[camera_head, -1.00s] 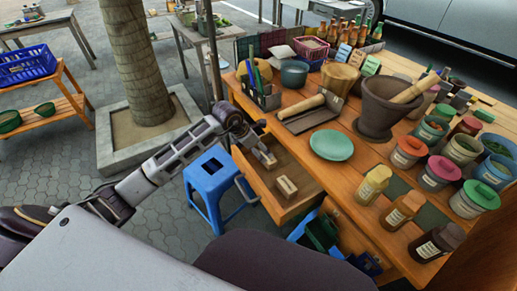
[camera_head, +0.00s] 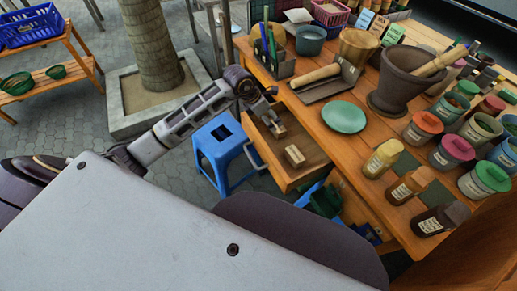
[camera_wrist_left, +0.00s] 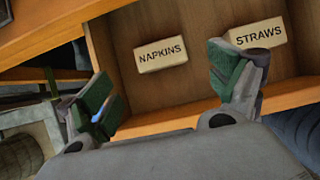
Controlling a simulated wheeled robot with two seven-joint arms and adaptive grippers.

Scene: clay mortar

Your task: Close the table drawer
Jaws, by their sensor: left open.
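The table drawer (camera_head: 318,162) is pulled out from the wooden table (camera_head: 392,207) on its left side. In the left wrist view the open drawer (camera_wrist_left: 190,92) holds a block marked NAPKINS (camera_wrist_left: 160,54) and one marked STRAWS (camera_wrist_left: 257,34). In the head view one block (camera_head: 294,156) shows clearly inside. My left gripper (camera_head: 268,118) is over the drawer's outer part. In the left wrist view my left gripper (camera_wrist_left: 170,95) is open, its green-padded fingers apart and nothing held between them. Whether it touches the drawer front is unclear. My right gripper is out of view.
A blue stool (camera_head: 222,150) stands beside the drawer. The tabletop carries a green plate (camera_head: 344,117), a mortar (camera_head: 402,78), and several jars and bottles. A second, lower drawer or shelf with green and blue items (camera_head: 325,200) shows below.

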